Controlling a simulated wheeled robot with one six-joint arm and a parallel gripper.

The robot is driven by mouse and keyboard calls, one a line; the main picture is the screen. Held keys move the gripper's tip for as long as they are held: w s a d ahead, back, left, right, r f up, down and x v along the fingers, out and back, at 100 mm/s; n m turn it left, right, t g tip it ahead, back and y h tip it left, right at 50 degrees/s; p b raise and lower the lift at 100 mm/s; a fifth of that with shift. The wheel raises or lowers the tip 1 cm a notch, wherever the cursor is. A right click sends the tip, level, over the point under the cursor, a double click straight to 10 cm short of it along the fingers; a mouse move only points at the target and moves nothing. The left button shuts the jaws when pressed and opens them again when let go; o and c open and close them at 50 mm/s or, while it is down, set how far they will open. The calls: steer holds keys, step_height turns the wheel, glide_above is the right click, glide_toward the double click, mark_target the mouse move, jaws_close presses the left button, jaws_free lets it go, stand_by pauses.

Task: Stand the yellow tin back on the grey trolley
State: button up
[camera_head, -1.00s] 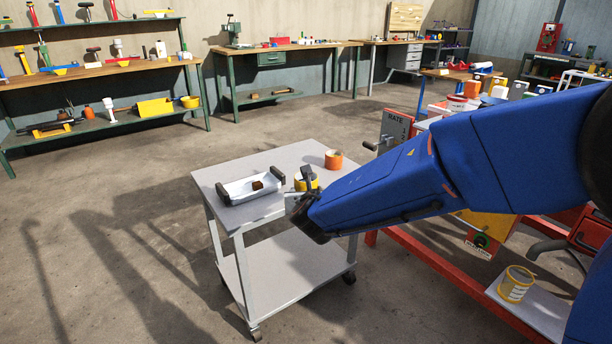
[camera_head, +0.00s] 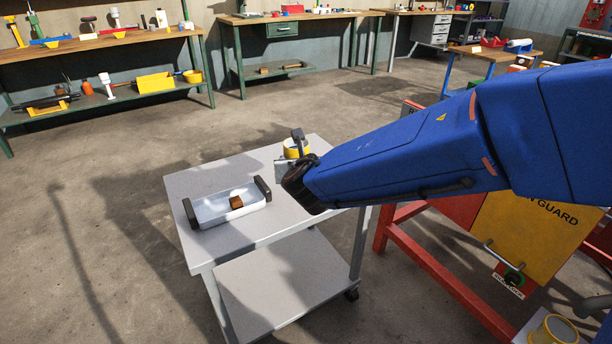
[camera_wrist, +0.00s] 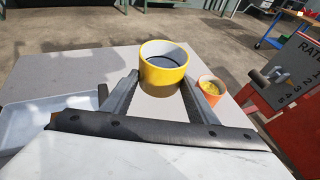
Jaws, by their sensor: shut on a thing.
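The yellow tin (camera_head: 292,151) is upright over the far right part of the grey trolley (camera_head: 262,232). In the head view my gripper (camera_head: 296,153) and arm hide part of the tin. I cannot tell whether its base touches the trolley top.
A white tray (camera_head: 215,212) with dark handles and a brown block (camera_head: 236,202) sits on the trolley's left. A red frame (camera_head: 440,275) with a yellow guard stands right; another yellow tin (camera_head: 556,330) is low there.

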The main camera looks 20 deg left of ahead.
steer(key=f, duration=0.6)
steer(key=shift+w+f, duration=0.1)
steer(key=shift+w, duration=0.25)
steer(key=shift+f, duration=1.9)
steer(key=shift+f, duration=0.1)
steer(key=o, duration=1.2)
steer(key=shift+s, duration=0.1)
steer(key=v, duration=1.2)
steer(key=shift+d, duration=0.1)
